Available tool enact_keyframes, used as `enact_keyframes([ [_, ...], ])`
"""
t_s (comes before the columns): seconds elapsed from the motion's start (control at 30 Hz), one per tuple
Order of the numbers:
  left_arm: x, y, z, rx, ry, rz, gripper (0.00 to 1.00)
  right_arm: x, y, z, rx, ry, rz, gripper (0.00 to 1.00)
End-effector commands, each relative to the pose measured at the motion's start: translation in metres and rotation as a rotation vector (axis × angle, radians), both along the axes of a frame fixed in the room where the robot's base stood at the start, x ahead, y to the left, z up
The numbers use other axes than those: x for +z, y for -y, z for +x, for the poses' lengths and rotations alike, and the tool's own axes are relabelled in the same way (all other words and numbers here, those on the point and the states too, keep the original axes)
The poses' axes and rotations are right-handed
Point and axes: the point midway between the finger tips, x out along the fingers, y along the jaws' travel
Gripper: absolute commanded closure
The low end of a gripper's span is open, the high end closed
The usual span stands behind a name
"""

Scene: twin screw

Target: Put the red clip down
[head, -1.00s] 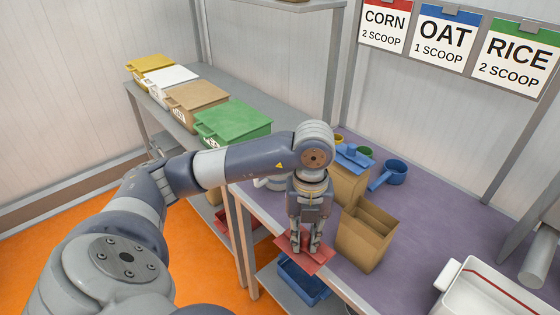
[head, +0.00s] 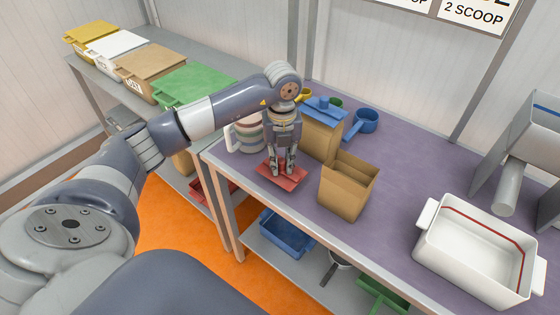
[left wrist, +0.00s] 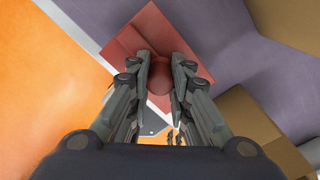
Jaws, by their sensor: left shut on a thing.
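The red clip (head: 290,183) is a flat red plate with a rounded knob. My left gripper (head: 282,168) points down over it. Its fingers are shut on the knob, which also shows between them in the left wrist view (left wrist: 160,80). The red plate (left wrist: 160,28) spreads beyond the fingertips there. In the head view the clip appears over the purple tabletop (head: 395,170), near its front edge and left of the open brown bag (head: 347,190). I cannot tell whether it touches the tabletop. My right gripper is not in view.
A brown bag with a blue clip (head: 323,108) stands behind the open bag. A striped mug (head: 247,137) is close left of my gripper. A blue scoop (head: 364,122) lies at the back. A white tub (head: 475,255) is at right. A blue tray (head: 287,235) sits below the edge.

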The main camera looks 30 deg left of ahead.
Motion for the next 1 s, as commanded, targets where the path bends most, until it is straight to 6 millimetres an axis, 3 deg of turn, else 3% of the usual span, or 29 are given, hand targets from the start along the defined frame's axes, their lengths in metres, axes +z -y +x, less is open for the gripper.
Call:
enact_keyframes([
  [0.13,-0.001,-0.007,0.009,-0.001,0.001,-0.002,1.00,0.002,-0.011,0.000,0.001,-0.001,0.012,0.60],
  [0.33,-0.001,-0.016,0.017,0.001,0.000,0.000,1.00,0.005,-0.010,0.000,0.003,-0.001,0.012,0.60],
  [0.57,-0.036,-0.014,0.015,-0.001,-0.001,-0.001,1.00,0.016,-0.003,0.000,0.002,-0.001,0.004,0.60],
  [0.93,-0.042,-0.015,0.015,-0.001,0.001,0.000,1.00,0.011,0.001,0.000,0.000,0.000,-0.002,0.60],
  [0.97,-0.041,-0.015,0.016,-0.001,0.001,0.000,0.74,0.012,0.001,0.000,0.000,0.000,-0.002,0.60],
  [1.0,-0.041,-0.015,0.015,-0.001,0.001,0.000,0.65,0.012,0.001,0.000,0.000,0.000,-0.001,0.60],
])
